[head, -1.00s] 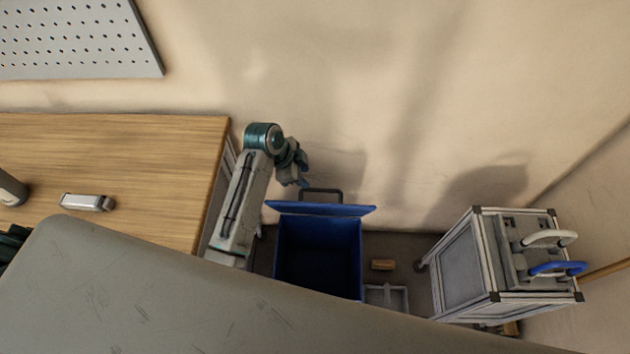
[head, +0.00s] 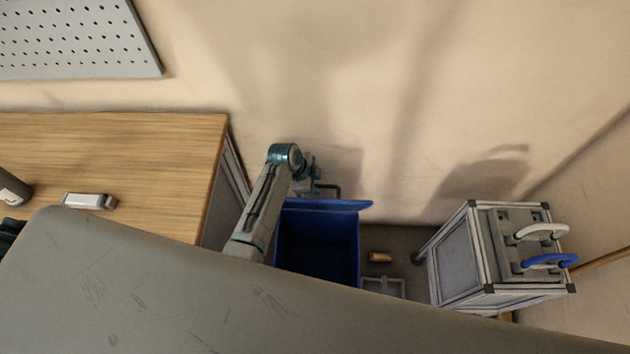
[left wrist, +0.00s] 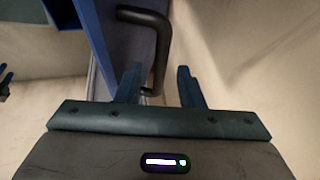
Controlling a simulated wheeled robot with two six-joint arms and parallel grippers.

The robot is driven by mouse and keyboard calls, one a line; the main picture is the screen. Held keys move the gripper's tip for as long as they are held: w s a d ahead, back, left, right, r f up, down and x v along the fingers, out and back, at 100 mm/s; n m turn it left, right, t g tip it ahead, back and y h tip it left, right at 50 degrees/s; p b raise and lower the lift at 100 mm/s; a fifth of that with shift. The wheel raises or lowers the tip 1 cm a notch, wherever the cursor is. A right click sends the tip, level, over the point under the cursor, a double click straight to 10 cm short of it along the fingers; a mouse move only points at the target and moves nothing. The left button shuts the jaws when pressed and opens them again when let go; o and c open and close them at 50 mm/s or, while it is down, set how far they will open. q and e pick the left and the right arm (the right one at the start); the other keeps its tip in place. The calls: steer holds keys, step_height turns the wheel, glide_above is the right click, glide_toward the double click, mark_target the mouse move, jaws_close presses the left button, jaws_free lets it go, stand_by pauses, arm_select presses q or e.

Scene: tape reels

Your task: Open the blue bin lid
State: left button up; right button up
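The blue bin (head: 318,255) stands on the floor right of the workbench, and I see into its dark blue inside. Its lid (head: 325,205) stands raised along the back, seen nearly edge-on. A dark bar handle (head: 337,190) sticks out behind the lid. My left gripper (head: 310,188) is at the left part of this handle. In the left wrist view the lid (left wrist: 110,40) and handle (left wrist: 160,45) show close up. The left gripper's (left wrist: 160,85) two fingers are apart, with the handle's lower end between them. I cannot tell whether they touch it. My right gripper is not visible.
A wooden workbench (head: 150,160) is on the left with a small white-grey object (head: 88,201). A wheeled cart (head: 460,265) with white and blue loops stands at right. A small brown block (head: 380,257) lies between bin and cart. The wall is close behind the bin.

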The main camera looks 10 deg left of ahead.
arm_select(q)
jaws_close()
steer(key=w+a+g+b, duration=0.1)
steer(key=w+b, duration=0.3)
steer(key=w, duration=0.5)
steer(key=shift+w+a+r, duration=0.2)
steer(key=shift+w+a, duration=0.1)
steer(key=shift+a, duration=0.1)
jaws_free()
